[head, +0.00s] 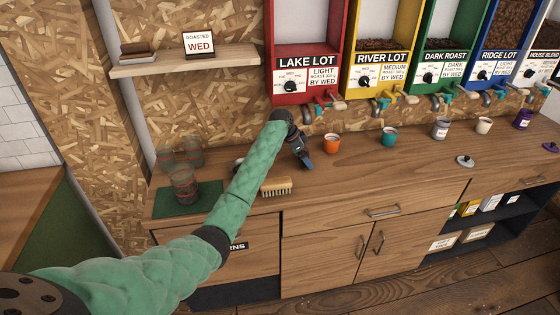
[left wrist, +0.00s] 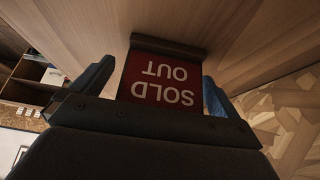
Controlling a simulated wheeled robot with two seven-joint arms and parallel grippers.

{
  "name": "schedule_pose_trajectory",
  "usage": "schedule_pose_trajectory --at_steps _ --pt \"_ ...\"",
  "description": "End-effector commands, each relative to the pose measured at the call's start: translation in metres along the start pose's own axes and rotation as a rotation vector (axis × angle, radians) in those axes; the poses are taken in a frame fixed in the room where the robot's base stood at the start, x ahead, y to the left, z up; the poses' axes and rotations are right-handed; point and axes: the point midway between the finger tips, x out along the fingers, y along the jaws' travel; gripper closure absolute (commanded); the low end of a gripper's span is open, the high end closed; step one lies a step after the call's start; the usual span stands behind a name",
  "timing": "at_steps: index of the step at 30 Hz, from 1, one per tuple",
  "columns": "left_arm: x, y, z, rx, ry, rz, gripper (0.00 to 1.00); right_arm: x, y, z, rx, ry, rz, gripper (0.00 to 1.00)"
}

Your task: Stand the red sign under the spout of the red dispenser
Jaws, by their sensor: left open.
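The red dispenser (head: 308,45), labelled LAKE LOT, hangs on the wall in the head view. Its metal spout (head: 319,108) with a teal lever points down over the counter. My left gripper (head: 303,158) is low over the counter, in front of and below that dispenser. In the left wrist view the red sign (left wrist: 160,84), reading SOLD OUT upside down, lies between the open blue fingers of my left gripper (left wrist: 158,74). A dark strip runs along the sign's far edge, close to the wood. I cannot make out the sign in the head view. My right gripper is not in view.
An orange cup (head: 331,143) stands just right of my left gripper, with a teal cup (head: 389,138) further right. A brush (head: 277,187) lies nearer the front edge. The front middle of the counter (head: 370,180) is clear.

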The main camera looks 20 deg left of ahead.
Motion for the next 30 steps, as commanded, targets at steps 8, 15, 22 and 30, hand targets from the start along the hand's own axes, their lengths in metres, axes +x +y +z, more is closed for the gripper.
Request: schedule_pose_trajectory --at_steps 8,15,22,30 --pt "-0.022 -0.001 0.051 -0.002 -0.004 -0.002 0.0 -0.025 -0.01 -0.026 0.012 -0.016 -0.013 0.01" --pt "-0.042 0.0 0.084 -0.002 -0.003 -0.001 0.0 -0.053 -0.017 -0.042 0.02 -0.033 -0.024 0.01" --pt "-0.054 0.0 0.099 -0.002 -0.001 -0.001 0.0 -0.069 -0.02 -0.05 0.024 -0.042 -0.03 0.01" --pt "-0.056 0.0 0.101 -0.002 -0.001 0.0 0.0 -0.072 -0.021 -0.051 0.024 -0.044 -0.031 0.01"
